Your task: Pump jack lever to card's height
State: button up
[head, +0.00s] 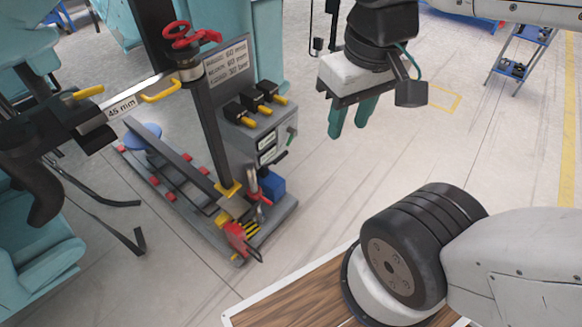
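My gripper (348,122) hangs in the upper middle of the head view, its two teal fingers pointing down with a narrow empty gap between them. It is to the right of the jack stand and touches nothing. The white card (228,63) on the stand's back panel has several printed lines, with "60 mm" and "30 bar" legible. A silver bar carries a "45 mm" label (121,107). At the stand's lower end are a red-handled part (238,241) and a small upright lever-like part (253,184); I cannot tell which is the jack lever.
A grey control box (262,140) with several black-and-yellow switches stands beside the dark post. A red handwheel (185,36) tops the post. A blue block (271,186) sits on the base. Teal train seats line the left. The floor right of the stand is clear.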

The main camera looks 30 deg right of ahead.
aim_at(276, 161)
jog(key=k, duration=0.95)
jog(key=z, duration=0.65)
jog(key=i, duration=0.65)
jog(key=z, duration=0.55)
jog(key=i, duration=0.7)
jog(key=u, duration=0.8)
jog(key=i, duration=0.55)
jog(key=u, duration=0.5)
